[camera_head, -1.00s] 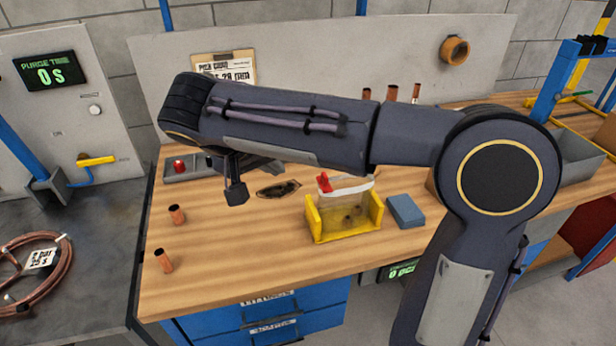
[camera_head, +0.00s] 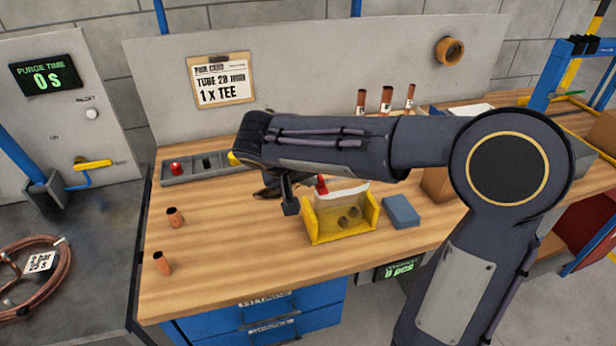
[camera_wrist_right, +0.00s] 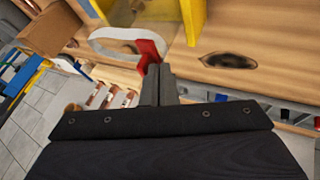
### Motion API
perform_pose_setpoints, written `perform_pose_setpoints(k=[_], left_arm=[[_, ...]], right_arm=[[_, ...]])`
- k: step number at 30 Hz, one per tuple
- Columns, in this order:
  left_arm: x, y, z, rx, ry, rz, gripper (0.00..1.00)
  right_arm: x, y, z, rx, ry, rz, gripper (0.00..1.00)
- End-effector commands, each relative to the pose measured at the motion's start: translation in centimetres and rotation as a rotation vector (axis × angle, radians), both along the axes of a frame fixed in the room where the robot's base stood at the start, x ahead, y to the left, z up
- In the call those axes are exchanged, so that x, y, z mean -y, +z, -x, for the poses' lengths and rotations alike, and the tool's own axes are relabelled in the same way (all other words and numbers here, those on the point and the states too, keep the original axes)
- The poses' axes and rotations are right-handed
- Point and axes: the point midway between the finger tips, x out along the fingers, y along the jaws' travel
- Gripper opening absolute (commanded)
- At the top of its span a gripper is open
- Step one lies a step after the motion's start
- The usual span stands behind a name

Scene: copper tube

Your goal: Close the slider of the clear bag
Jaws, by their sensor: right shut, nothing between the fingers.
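The clear bag (camera_head: 350,203) stands in a yellow holder (camera_head: 340,236), with a pale strip along its top and a few round brown pieces showing low inside. Its red slider (camera_head: 322,186) is at the left end of the strip. In the right wrist view the slider (camera_wrist_right: 149,52) sits at the right end of the curved white strip (camera_wrist_right: 112,36). My right gripper (camera_head: 290,207) is shut and empty, pointing down just left of the slider. In the wrist view its fingertips (camera_wrist_right: 160,70) overlap the slider's edge; I cannot tell whether they touch. My left gripper is out of view.
A blue block (camera_head: 402,211) lies right of the holder. A grey tray (camera_head: 200,170) and several copper tubes (camera_head: 386,99) are at the back.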

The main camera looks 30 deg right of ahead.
Motion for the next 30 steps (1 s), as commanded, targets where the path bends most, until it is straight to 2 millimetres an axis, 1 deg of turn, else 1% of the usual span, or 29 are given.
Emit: perform_pose_setpoints(k=[4, 7, 8, 12, 15, 18, 22, 30], left_arm=[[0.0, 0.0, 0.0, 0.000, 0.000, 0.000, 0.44], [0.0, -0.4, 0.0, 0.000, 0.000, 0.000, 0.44], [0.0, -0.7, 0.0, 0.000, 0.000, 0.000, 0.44], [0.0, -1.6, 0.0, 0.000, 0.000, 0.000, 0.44], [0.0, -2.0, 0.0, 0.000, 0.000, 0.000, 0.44], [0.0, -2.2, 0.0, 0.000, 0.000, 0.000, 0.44], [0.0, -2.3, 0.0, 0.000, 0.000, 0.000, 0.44], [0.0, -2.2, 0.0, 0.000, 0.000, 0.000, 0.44]], right_arm=[[0.1, 0.0, 0.0, 0.001, -0.001, 0.000, 0.00], [1.1, -0.1, 0.2, 0.001, -0.004, -0.001, 0.00], [1.7, -0.2, 0.4, 0.000, -0.007, -0.001, 0.00], [5.2, -0.3, 1.3, 0.001, -0.010, -0.001, 0.00], [7.4, -0.2, 1.8, 0.001, -0.009, -0.002, 0.00], [8.9, -0.2, 2.2, 0.000, -0.005, -0.001, 0.00], [9.7, 0.0, 2.4, 0.000, -0.001, -0.001, 0.00], [9.7, 0.0, 2.4, -0.001, -0.001, 0.000, 0.00]])
